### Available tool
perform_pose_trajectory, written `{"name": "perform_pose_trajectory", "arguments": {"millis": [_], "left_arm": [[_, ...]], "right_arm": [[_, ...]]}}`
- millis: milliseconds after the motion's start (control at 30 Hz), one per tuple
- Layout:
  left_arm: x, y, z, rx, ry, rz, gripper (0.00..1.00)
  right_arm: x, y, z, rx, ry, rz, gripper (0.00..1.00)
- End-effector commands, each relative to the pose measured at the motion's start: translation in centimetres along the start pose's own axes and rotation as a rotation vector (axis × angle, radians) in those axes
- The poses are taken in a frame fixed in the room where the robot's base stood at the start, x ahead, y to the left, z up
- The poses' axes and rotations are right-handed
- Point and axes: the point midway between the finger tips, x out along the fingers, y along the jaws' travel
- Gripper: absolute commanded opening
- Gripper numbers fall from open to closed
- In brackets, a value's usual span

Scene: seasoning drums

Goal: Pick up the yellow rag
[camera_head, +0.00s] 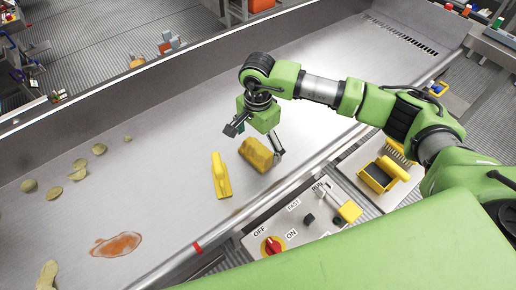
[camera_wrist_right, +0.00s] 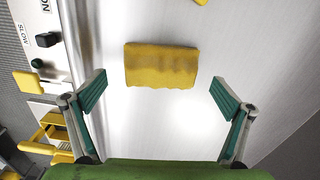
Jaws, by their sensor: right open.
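The yellow rag (camera_head: 255,152) lies on the grey metal surface, just beyond the near rail. In the right wrist view the rag (camera_wrist_right: 161,65) is a flat, roughly rectangular yellow piece. My right gripper (camera_head: 254,146) is above the rag, with its fingers spread. In the right wrist view its green-padded fingers (camera_wrist_right: 160,80) are wide apart, one on each side of the rag's width, and nothing is between them in their grip. My left gripper is not in view.
A yellow scraper-like tool (camera_head: 221,176) lies left of the rag. A red spill (camera_head: 117,244) and several chips (camera_head: 28,185) lie farther left. A control panel (camera_head: 300,220) with knobs and a yellow-handled brush (camera_head: 384,173) are on the near side.

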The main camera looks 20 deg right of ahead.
Motion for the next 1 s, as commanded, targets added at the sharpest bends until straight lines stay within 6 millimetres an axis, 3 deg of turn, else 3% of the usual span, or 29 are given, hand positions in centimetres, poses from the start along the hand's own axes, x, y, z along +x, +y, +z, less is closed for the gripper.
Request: {"name": "perform_pose_trajectory", "arguments": {"millis": [200,400,633,1000], "left_arm": [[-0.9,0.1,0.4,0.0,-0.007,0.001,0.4],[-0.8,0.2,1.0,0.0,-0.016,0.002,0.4],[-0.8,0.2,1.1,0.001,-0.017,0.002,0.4],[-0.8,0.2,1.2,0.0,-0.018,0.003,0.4]], "right_arm": [[1.9,0.0,0.0,0.0,-0.001,0.0,0.96],[2.1,-0.1,0.0,0.0,0.0,-0.001,0.96],[2.1,0.0,0.0,0.0,0.0,-0.001,0.41],[2.3,0.1,0.0,0.0,-0.001,0.005,0.41]]}}
